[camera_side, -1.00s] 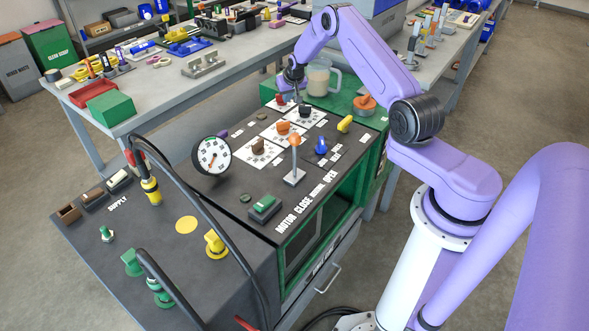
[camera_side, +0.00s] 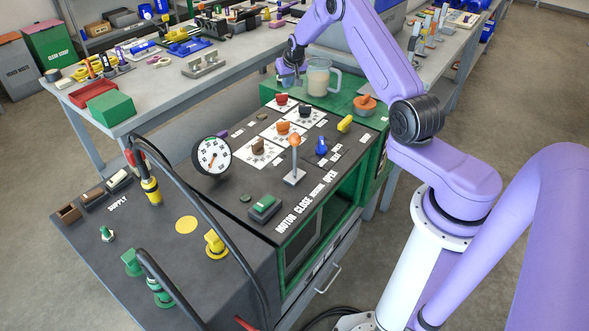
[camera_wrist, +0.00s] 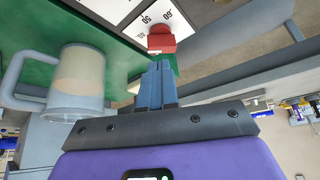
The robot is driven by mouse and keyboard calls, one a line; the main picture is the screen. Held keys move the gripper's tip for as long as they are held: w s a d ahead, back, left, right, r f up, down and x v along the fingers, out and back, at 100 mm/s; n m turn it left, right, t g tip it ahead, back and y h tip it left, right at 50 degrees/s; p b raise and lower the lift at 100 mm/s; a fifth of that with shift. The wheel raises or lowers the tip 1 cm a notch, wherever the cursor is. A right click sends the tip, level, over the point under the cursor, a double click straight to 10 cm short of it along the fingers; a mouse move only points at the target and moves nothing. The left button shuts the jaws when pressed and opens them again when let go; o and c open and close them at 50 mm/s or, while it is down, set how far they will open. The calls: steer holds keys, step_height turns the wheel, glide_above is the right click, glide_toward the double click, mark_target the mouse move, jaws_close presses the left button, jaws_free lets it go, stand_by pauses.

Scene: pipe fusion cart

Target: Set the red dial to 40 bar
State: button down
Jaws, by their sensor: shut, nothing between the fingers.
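The red dial (camera_side: 282,99) sits on a white scale plate near the far left corner of the cart's top panel. In the wrist view the red dial (camera_wrist: 161,40) shows just beyond my fingertips, with the scale marks 50 and 60 (camera_wrist: 168,15) beside it.
A clear jug (camera_side: 318,77) stands on the green surface close to my gripper, and the jug (camera_wrist: 78,82) fills the left of the wrist view. Black (camera_side: 305,111), orange (camera_side: 283,127) and brown (camera_side: 258,146) dials are nearby. A gauge (camera_side: 212,156) stands further left.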

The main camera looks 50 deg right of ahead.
glide_toward(284, 103)
steer(key=shift+w+f, duration=0.25)
steer(key=shift+f, duration=0.45)
steer(key=shift+w+f, duration=0.2)
steer(key=shift+f, duration=0.45)
steer(key=shift+w+f, duration=0.25)
steer(key=shift+f, duration=0.45)
steer(key=shift+w+d, duration=0.3)
steer(key=shift+w, duration=0.15)
steer(key=shift+s+d, duration=0.1)
steer(key=shift+d, duration=0.15)
stand_by(0.7)
steer(key=shift+s, duration=0.1)
steer(key=shift+s+a, duration=0.2)
steer(key=shift+s, duration=0.1)
step_height(284, 103, up, 6)
stand_by(0.7)
